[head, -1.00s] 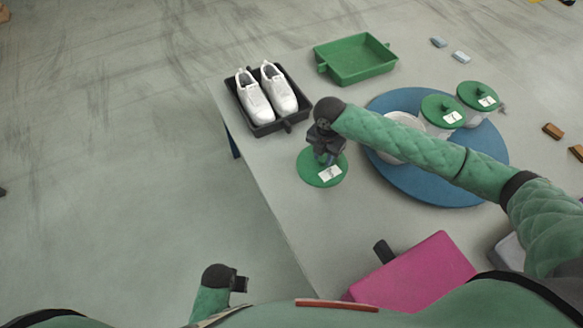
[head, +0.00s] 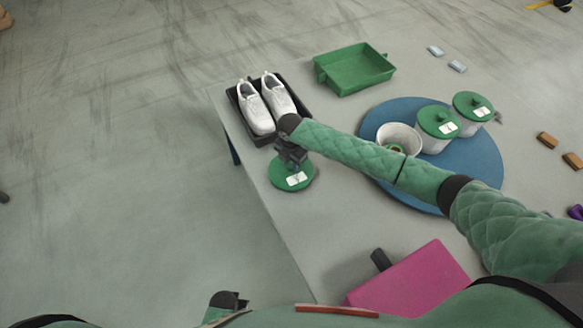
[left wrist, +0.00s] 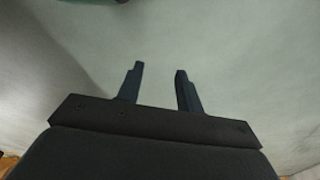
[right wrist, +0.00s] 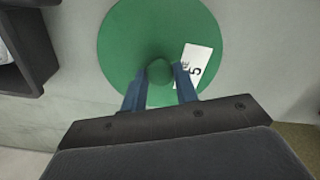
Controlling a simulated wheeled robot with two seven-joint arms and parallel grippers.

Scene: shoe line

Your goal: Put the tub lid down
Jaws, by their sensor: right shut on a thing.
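The tub lid (head: 284,181) is a round green disc with a knob and a white label. It also shows in the right wrist view (right wrist: 130,40). My right gripper (head: 293,163) is shut on the lid's knob, with a finger on each side of it (right wrist: 160,84). The lid is over the table near its left edge; I cannot tell whether it touches the top. The open white tub (head: 399,138) stands on the blue round mat (head: 407,109), with something green inside. My left gripper (left wrist: 158,85) is open and empty, away from the table.
A black tray (head: 262,140) with white shoes (head: 257,107) lies just beyond the lid. Two lidded tubs (head: 439,122) stand on the mat. A green tray (head: 353,69) is at the back, a pink box (head: 410,280) at the front. The table between lid and pink box is clear.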

